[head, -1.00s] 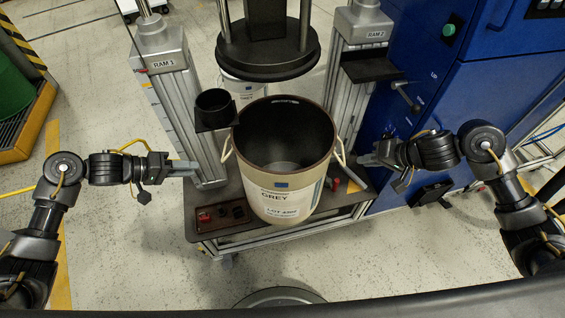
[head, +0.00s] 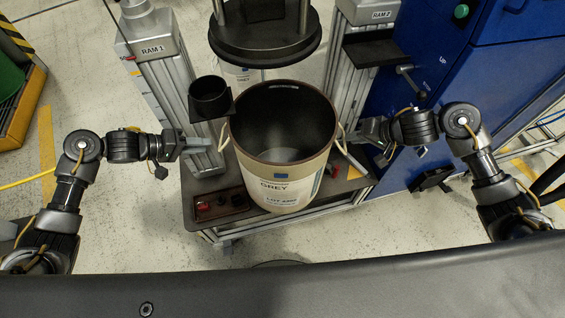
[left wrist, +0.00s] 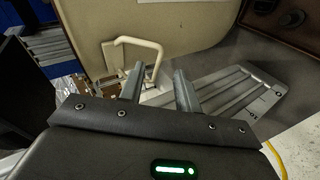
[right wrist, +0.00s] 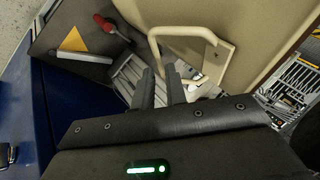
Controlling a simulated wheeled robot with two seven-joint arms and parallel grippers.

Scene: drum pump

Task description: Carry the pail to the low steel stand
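The pail (head: 290,188) is a large open cream drum with a dark inside and a "GREY" label, upright on the dark press platform. Its left bail handle (left wrist: 150,50) shows in the left wrist view, and its right handle (right wrist: 190,32) in the right wrist view. My left gripper (head: 206,144) is left of the pail by the left handle; its fingers (left wrist: 160,88) are apart with nothing held between them. My right gripper (head: 360,132) is right of the pail by the right handle; its fingers (right wrist: 159,88) are apart, with a narrower gap. I cannot identify the low steel stand.
A round black press plate (head: 265,38) hangs behind the pail between the RAM 1 column (head: 150,45) and the RAM 2 column (head: 360,15). A black cup (head: 210,95) on a bracket sits close to the pail's left rim. A blue cabinet (head: 455,90) stands right.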

